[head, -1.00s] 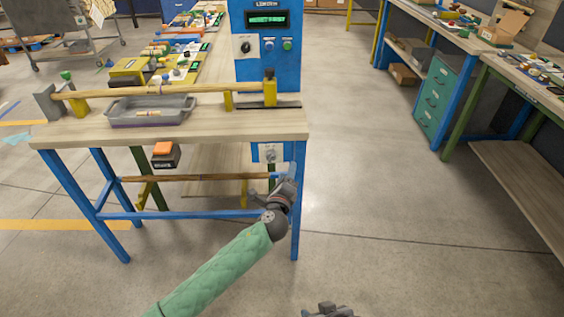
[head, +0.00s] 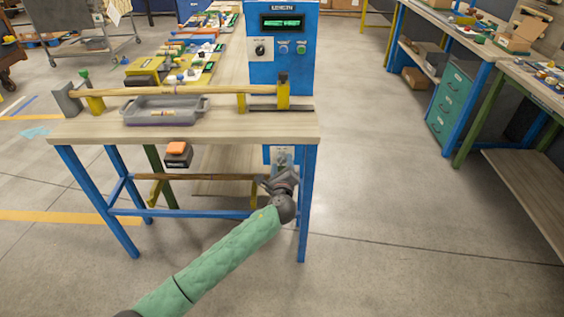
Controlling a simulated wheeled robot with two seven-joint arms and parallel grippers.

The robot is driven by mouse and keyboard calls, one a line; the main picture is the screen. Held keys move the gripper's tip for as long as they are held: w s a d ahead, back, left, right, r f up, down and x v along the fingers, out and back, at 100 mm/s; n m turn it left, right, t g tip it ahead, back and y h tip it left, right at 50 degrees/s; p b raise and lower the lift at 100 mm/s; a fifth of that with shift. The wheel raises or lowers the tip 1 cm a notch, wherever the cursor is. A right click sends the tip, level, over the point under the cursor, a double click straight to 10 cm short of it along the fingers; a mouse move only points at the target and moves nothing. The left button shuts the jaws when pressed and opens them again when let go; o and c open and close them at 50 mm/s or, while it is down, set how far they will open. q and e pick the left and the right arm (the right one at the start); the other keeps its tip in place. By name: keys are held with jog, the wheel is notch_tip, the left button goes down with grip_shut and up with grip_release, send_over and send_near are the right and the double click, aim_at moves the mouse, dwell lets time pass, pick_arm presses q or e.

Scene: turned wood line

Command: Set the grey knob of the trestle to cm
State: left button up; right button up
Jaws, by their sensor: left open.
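The trestle (head: 225,130) is a pale wood-topped bench on blue legs. Under its right end sits a blue panel with a small light plate, and a grey knob (head: 282,156) is on that plate. The knob is small and partly covered by my gripper, so its setting and any lettering cannot be read. My left gripper (head: 278,177) is open, just below and in front of the knob in the head view. I cannot tell whether its fingers touch the knob. My right gripper is out of view.
A grey tray (head: 130,117) and a long wooden rod (head: 170,91) on yellow supports are on the trestle top. A blue cabinet (head: 283,75) with a green display and a dark knob stands behind. A black box with an orange top hangs below the top. Floor to the right is clear.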

pick_arm(q)
jog(key=shift+w, duration=0.65)
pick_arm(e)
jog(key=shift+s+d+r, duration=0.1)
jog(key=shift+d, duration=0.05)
pick_arm(q)
jog(key=c, duration=1)
